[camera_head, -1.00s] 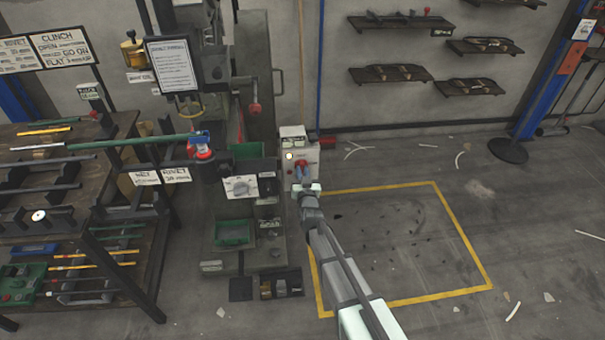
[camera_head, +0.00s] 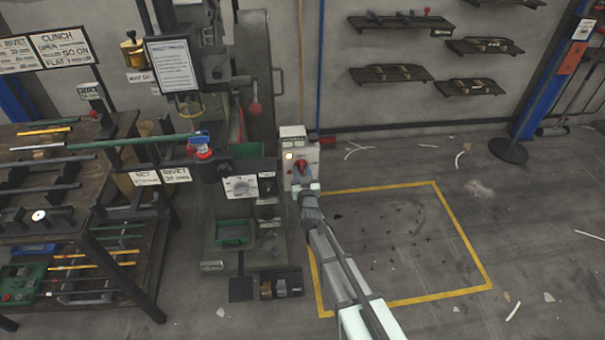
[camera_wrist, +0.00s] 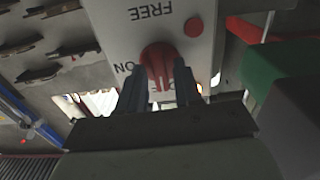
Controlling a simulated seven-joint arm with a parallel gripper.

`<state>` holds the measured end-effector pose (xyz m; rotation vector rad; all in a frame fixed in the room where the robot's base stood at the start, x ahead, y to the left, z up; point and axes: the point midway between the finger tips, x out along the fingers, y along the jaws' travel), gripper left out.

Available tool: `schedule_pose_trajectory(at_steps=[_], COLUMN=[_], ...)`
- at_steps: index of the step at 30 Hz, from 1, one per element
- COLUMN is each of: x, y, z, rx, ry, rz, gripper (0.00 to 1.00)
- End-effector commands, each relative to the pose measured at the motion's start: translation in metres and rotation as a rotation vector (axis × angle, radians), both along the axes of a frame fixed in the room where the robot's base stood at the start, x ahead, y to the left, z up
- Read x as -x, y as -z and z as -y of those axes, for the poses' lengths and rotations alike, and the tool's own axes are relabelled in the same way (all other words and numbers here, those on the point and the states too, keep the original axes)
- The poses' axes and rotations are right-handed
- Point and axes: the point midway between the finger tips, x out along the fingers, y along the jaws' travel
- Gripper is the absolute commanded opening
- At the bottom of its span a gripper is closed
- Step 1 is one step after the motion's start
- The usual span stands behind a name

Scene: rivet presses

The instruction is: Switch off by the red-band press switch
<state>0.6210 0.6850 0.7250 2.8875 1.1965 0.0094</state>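A pale grey switch box (camera_head: 298,148) stands beside the green-grey press (camera_head: 255,120). It carries a red rotary knob (camera_head: 302,165) on its front. In the wrist view the knob (camera_wrist: 158,62) lies between the two fingers of my gripper (camera_wrist: 160,92), with the words FREE and ON upside down on the plate around it. The fingers stand apart, one on each side of the knob; whether they press on it I cannot tell. My gripper (camera_head: 307,188) also shows in the head view, in front of the box. A small yellowish lamp (camera_head: 288,156) sits beside the knob. The knob's lower part is partly hidden.
A rack (camera_head: 75,235) of rods and tools stands at the left.

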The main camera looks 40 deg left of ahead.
Motion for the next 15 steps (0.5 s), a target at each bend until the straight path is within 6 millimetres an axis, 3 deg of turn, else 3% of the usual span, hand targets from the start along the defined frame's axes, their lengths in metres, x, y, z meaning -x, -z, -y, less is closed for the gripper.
schedule_pose_trajectory(at_steps=[15], x=[0.0051], y=[-0.0004], z=[0.0052], rx=[-0.001], ry=[0.000], rz=[-0.001], gripper=[0.43])
